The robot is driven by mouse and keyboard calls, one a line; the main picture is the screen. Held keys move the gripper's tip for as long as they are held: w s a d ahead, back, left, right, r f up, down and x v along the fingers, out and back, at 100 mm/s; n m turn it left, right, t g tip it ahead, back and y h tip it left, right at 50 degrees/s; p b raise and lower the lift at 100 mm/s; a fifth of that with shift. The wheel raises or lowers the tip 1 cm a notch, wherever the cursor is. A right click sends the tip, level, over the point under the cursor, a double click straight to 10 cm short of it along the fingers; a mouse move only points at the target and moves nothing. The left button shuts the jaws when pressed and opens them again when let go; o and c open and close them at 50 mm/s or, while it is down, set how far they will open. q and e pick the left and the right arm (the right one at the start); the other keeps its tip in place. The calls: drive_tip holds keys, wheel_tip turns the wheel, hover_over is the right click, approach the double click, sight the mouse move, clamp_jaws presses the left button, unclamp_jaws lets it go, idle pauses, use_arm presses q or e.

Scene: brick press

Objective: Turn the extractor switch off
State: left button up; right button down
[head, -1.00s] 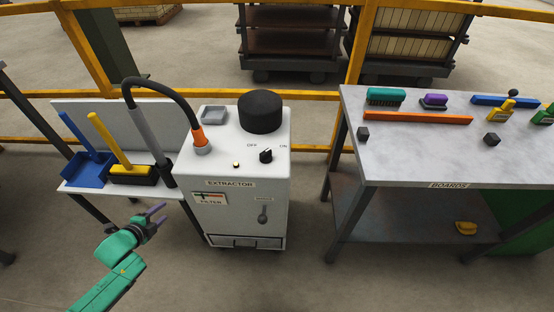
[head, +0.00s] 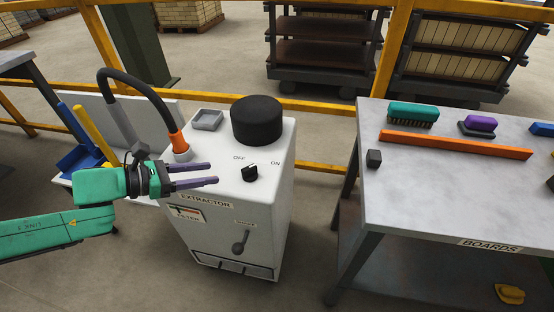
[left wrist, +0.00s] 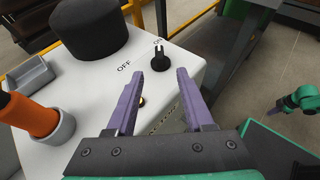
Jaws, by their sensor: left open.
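The extractor (head: 235,230) is a white cabinet with a black round cap (head: 257,120) on top. Its switch, a black knob (head: 250,172), sits on the top face between the OFF and ON labels. In the left wrist view the knob (left wrist: 160,60) appears turned toward ON. My left gripper (head: 214,173) is open and empty, its purple fingers over the top's front left, just left of the knob. In the left wrist view the knob shows beyond and between the fingertips (left wrist: 160,74). A green arm end, apparently my right gripper (left wrist: 280,108), shows small at the right; its jaws are unclear.
A black hose with an orange cuff (head: 178,140) rises from the top's left, close behind my left gripper. A grey tray (head: 207,120) sits at the back. An amber lamp (left wrist: 142,100) shows between my fingers. The boards table (head: 450,205) stands at the right.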

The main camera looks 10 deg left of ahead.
sight(245, 169)
use_arm(q)
drive_tip(key=shift+w+d+f+t+p, duration=0.3)
drive_tip(key=shift+w+d+p, duration=0.4)
drive_tip(key=shift+p, duration=0.25)
drive_tip(key=p+x, duration=0.1)
drive_tip(key=x, duration=0.6)
drive_tip(key=p+x, duration=0.1)
drive_tip(key=x, duration=0.3)
drive_tip(key=shift+s+f+p, duration=0.2)
drive_tip(key=shift+f+p, duration=0.15)
clamp_jaws()
use_arm(e)
drive_tip(key=r, duration=0.1)
drive_tip(key=s+a+r, duration=0.1)
drive_tip(key=r, duration=0.3)
drive_tip(key=shift+s+a, duration=0.25)
drive_tip(key=shift+a, duration=0.15)
